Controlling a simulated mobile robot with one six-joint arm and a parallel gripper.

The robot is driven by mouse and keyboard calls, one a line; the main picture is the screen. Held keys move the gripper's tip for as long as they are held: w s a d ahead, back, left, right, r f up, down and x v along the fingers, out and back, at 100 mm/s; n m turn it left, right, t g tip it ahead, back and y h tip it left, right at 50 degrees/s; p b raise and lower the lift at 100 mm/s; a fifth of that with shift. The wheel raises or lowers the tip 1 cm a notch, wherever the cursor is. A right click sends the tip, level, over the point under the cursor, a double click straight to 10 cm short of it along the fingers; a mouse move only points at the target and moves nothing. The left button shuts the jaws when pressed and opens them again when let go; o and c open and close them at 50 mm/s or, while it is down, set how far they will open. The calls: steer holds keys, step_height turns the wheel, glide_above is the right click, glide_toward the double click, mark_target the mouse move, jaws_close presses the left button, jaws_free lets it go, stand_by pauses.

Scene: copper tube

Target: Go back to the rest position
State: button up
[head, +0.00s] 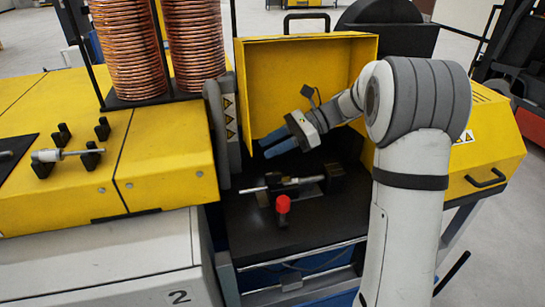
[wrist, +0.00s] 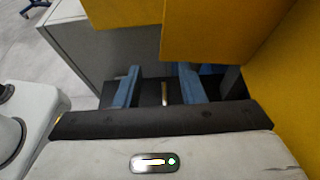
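My gripper (head: 262,147) is in the open yellow hood of the machine, above the dark work shelf and left of my white arm. Its two blue fingers point left and slightly down. In the wrist view the fingers of my gripper (wrist: 158,70) stand apart with a clear gap, so it is open and holds nothing. A thin brass-coloured strip shows beyond the gap; I cannot tell what it is. Below my gripper in the head view, a metal rod (head: 259,188) lies in a black fixture (head: 312,185) on the shelf, apart from the fingers.
The yellow hood (head: 288,85) surrounds my gripper behind and to the right. A grey plate with warning signs (head: 221,130) stands at left. A red knob (head: 283,204) rises from the shelf front. Copper coils (head: 130,50) stand back left. Another rod (head: 70,154) rests on black holders.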

steer(key=shift+r, duration=0.25)
steer(key=s+d+f+n+t+h, duration=0.1)
steer(key=s+d+n+h, duration=0.2)
steer(key=s, duration=0.5)
steer(key=s+d+f+n+t+h, duration=0.2)
steer(key=s+d+n+h, duration=0.2)
steer(key=s+n+h, duration=0.2)
steer(key=s+d+f+n+t+h, duration=0.2)
steer(key=s+n, duration=0.4)
steer(key=s, duration=0.4)
steer(key=shift+s+d+n+h, duration=0.35)
steer(key=shift+d+h, duration=0.55)
steer(key=shift+h, duration=0.3)
steer(key=shift+f, duration=0.1)
steer(key=shift+c, duration=0.4)
